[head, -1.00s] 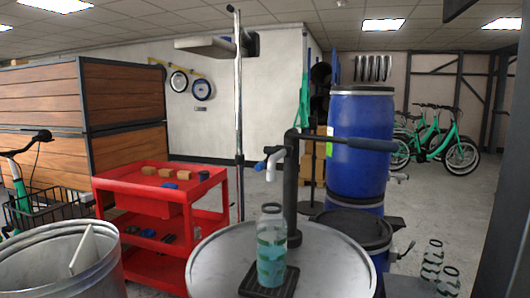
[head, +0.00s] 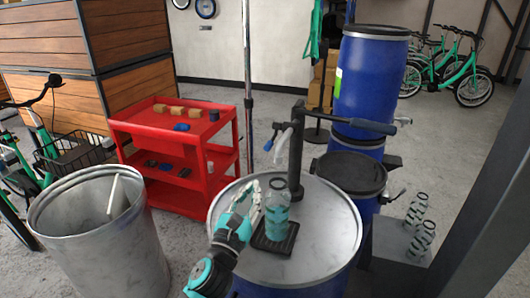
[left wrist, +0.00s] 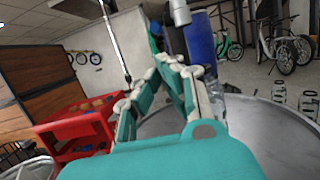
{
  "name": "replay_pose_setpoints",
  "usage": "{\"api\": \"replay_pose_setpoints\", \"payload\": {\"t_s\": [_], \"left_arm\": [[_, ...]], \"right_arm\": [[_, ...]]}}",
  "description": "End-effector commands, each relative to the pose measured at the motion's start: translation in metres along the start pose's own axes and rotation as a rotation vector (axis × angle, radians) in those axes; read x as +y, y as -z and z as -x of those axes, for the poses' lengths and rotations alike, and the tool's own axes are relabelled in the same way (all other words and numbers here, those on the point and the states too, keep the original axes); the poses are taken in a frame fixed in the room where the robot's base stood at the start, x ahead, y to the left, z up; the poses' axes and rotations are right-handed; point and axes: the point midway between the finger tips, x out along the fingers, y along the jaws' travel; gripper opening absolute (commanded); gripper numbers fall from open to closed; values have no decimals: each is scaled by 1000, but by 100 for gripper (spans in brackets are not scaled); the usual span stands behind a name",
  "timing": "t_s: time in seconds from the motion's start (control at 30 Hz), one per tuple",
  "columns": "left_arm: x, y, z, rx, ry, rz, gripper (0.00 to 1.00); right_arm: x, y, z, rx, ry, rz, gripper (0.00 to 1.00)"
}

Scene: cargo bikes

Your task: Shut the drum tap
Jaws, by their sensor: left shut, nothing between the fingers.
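A dark hand pump (head: 297,155) stands on the grey steel drum (head: 330,215). Its pale spout (head: 284,142) curves down to the left and carries a small blue tap lever (head: 268,146). The spout end also shows at the top of the left wrist view (left wrist: 180,12). A clear bottle (head: 277,210) with teal colouring stands on a black drip mat (head: 274,238) under the spout. My left gripper (head: 255,186) is shut and empty, just left of the bottle and below the tap. Its fingers meet in the left wrist view (left wrist: 171,62). My right gripper is not in view.
An open metal bin (head: 100,235) stands at the left and a red trolley (head: 150,130) behind it. Blue drums (head: 368,80) stand behind the pump, whose handle (head: 372,127) reaches right.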

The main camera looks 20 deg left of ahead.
Motion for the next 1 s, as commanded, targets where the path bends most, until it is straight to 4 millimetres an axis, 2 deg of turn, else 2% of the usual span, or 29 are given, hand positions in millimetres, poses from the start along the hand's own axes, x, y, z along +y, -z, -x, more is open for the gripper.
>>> {"api": "replay_pose_setpoints", "payload": {"t_s": [0.37, 0.47, 0.8, 1.0], "left_arm": [[0, 0, -3, 0, -1, 0, 0], [0, -1, -14, -2, -1, 1, 0], [0, -2, -74, -2, -2, 2, 0], [0, 0, -95, 0, -2, 2, 0]], "right_arm": [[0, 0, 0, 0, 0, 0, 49], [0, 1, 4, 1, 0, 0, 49], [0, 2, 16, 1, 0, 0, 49], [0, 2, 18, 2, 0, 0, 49]]}}
